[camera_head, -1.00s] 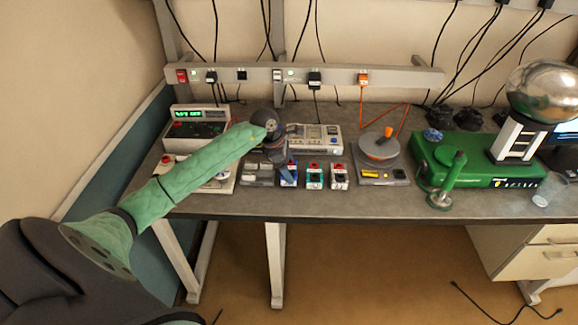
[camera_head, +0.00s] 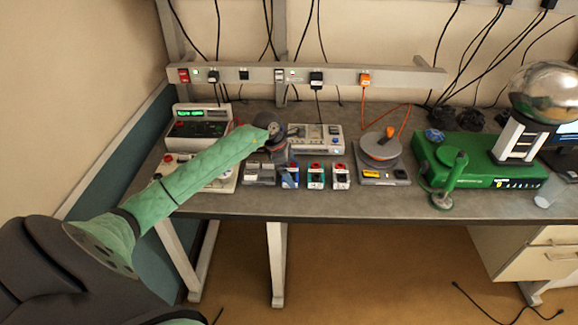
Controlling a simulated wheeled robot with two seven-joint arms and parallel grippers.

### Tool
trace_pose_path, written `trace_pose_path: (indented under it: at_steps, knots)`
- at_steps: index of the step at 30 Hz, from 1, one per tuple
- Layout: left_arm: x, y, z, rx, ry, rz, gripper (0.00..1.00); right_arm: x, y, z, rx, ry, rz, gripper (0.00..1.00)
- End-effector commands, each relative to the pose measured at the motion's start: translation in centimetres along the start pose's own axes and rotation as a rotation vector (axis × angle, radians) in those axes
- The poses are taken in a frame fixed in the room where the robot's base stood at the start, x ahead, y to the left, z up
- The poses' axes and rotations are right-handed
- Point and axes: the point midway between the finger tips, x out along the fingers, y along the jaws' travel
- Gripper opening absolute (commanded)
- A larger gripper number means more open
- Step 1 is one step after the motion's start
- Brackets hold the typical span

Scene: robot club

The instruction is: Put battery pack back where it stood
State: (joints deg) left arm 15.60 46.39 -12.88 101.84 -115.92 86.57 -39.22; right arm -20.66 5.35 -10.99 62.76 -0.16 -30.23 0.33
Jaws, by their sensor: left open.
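Which is the battery pack is not marked; the blue one is closest to my left gripper. Grey slots (camera_head: 259,175) lie left of the blue pack, with no coloured pack visible in them. My left gripper (camera_head: 281,157) is open, just behind and above the blue pack, and looks clear of it. Its fingertips are small and partly hidden. My right gripper is out of view.
A display unit (camera_head: 198,114) and a white board (camera_head: 211,181) stand left, partly behind my arm. A grey instrument (camera_head: 317,139) is behind the packs, and a round-topped device (camera_head: 381,150) and green box (camera_head: 490,166) are to the right. Bare bench (camera_head: 330,203) lies in front.

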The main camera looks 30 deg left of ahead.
Motion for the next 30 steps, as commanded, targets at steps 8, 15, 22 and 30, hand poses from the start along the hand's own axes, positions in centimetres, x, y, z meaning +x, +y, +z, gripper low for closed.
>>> trace_pose_path:
  at_steps: [8,15,22,30]
  knots:
    - [-0.6,0.1,0.0,0.001,0.001,0.001,1.0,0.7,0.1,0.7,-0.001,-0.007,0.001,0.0]
    - [-2.7,0.1,-0.1,0.002,0.001,0.003,1.0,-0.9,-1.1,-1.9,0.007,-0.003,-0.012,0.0]
    - [-6.1,0.1,-0.1,0.002,0.002,0.003,1.0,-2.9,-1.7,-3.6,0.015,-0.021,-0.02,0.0]
    - [-10.2,0.1,0.0,0.001,0.001,0.002,1.0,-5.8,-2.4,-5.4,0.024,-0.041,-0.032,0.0]
